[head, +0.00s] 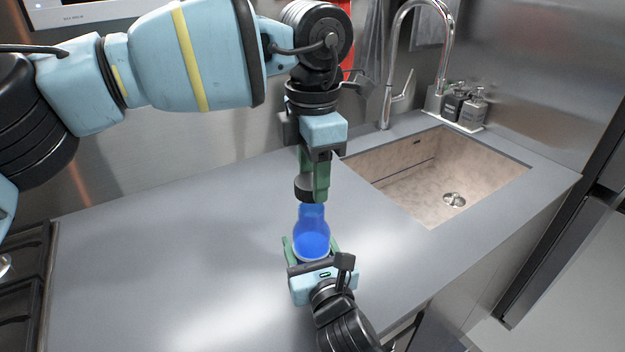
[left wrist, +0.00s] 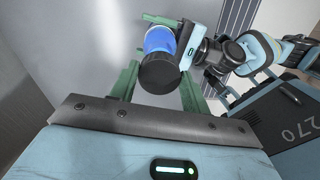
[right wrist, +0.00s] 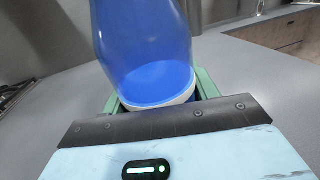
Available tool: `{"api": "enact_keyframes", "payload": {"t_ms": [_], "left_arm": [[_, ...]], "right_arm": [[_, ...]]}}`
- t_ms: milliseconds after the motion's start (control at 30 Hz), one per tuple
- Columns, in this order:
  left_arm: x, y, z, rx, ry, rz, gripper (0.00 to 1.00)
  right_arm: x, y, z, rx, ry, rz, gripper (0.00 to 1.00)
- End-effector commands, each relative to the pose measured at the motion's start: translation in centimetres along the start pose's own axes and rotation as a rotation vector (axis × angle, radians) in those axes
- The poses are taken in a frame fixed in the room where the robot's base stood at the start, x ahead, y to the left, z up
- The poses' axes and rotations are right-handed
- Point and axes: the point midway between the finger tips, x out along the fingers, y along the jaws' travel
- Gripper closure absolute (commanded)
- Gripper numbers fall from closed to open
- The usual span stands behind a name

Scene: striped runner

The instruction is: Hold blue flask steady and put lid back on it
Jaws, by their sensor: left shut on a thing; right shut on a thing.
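The blue flask (head: 312,236) stands upright at the middle of the counter, translucent with a pale band near its base. My right gripper (head: 313,254) is shut around its lower part, and the flask fills the right wrist view (right wrist: 145,45) between green fingers (right wrist: 156,98). The black lid (head: 303,187) is held in my left gripper (head: 314,188), which points down from above. The lid is right over the flask's top; I cannot tell whether they touch. In the left wrist view the lid (left wrist: 158,74) hides the flask's mouth, with blue flask (left wrist: 160,40) showing behind it.
The grey counter (head: 180,235) is clear to the left of the flask. A sink (head: 410,185) with a tall faucet (head: 388,80) is at the right back, with soap bottles (head: 472,108) behind it. A stove edge (head: 25,285) is at the far left.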

Motion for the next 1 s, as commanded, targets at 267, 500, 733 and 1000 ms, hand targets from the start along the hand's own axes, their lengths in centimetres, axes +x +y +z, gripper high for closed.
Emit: {"api": "enact_keyframes", "payload": {"t_ms": [267,500,733,1000], "left_arm": [[1.9,0.0,0.0,-0.001,-0.001,0.001,0.75],[1.9,0.0,0.0,-0.001,-0.001,0.0,0.75],[2.1,0.0,0.0,-0.001,0.0,0.0,0.75],[3.4,0.0,0.0,-0.001,0.0,-0.001,0.75]], "right_arm": [[0.0,0.0,0.0,0.0,0.001,0.0,0.82],[0.0,0.0,-0.1,-0.001,0.001,0.0,0.82],[0.0,0.0,-0.1,0.0,0.001,0.0,0.82],[0.0,0.0,-0.1,0.0,0.001,0.0,0.82]]}}
